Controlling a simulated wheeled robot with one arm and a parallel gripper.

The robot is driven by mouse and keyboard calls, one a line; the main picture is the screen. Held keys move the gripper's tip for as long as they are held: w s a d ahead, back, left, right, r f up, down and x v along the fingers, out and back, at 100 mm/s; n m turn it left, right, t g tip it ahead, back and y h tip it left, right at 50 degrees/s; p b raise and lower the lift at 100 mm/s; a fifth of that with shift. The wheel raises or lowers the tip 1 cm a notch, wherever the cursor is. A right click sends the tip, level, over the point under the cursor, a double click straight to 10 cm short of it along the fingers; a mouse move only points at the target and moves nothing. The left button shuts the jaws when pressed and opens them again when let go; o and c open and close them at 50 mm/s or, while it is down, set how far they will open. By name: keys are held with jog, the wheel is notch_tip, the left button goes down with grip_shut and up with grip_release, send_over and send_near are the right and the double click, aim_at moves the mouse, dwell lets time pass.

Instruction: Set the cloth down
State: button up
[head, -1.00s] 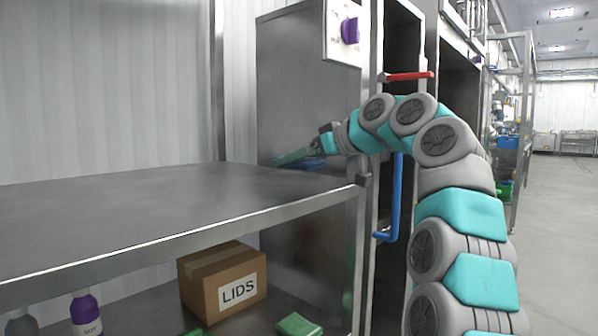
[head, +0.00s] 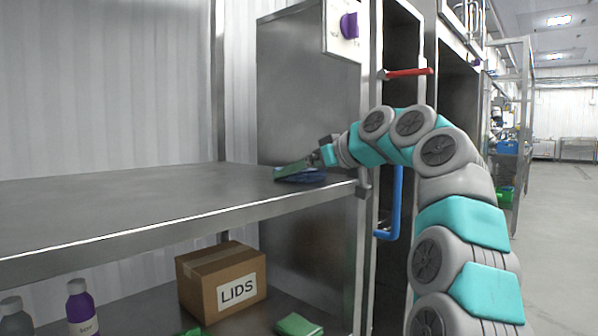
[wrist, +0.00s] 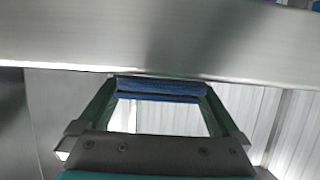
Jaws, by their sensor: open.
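The blue folded cloth (head: 306,178) is at the far right corner of the steel table top (head: 130,200), low against its surface. My gripper (head: 284,172), with green fingers, reaches in from the right, just over the cloth. In the wrist view the fingers (wrist: 160,88) are spread wide, and the cloth (wrist: 158,96) shows as a blue band spanning between their tips. I cannot tell whether the cloth still touches the fingers. Part of it is hidden behind the fingers in the head view.
A steel cabinet with a purple knob (head: 349,26), a red handle (head: 408,72) and a blue handle (head: 396,205) stands beside the table and my arm. The table top is otherwise clear. Below are a LIDS box (head: 203,292), bottles (head: 80,305) and a green item (head: 299,325).

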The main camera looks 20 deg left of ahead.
jog(key=shift+r, duration=0.2)
jog(key=v, duration=1.2)
